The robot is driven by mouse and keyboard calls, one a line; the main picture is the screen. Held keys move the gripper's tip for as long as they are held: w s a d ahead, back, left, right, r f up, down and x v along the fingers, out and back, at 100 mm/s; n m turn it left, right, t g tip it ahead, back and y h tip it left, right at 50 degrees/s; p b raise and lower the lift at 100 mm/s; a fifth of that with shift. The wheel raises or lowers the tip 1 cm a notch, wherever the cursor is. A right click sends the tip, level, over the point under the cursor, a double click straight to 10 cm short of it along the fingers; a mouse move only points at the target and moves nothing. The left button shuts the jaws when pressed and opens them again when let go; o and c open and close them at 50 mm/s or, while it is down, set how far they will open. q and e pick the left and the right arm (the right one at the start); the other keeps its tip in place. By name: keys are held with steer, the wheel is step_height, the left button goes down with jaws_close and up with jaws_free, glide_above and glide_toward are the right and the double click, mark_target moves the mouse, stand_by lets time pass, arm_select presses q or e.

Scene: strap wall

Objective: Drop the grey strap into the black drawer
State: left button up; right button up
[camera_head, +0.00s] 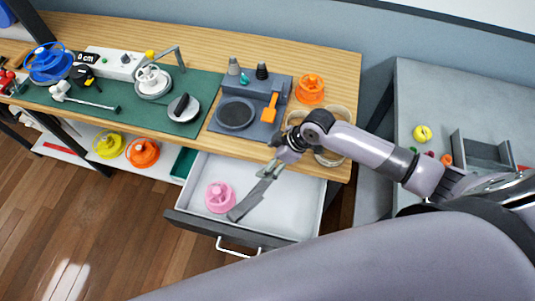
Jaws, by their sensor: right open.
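The drawer (207,231) is pulled out below the wooden bench. Its front is dark and its inside is pale. A grey strap (244,205) shows as a flat dark strip slanting across the drawer's inside, its upper end close to my right gripper (272,170). I cannot tell whether the strap lies on the drawer floor or still touches the fingers. My right gripper is open and points down over the drawer's back part. My left gripper is out of view.
A pink spool (220,196) sits in the drawer's left part. The bench top (215,45) holds a green mat (125,95), a grey tool tray (222,118) and an orange spool (310,88). A grey table (440,90) stands at right. My arm crosses the foreground.

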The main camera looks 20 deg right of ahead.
steer(key=p, duration=0.1)
steer(key=r+h+p, duration=0.1)
steer(key=p, duration=0.1)
steer(key=shift+s+d+r+g, duration=0.2)
steer(key=shift+d+r+g, duration=0.1)
steer(key=v, duration=1.2)
steer(key=shift+a, duration=0.1)
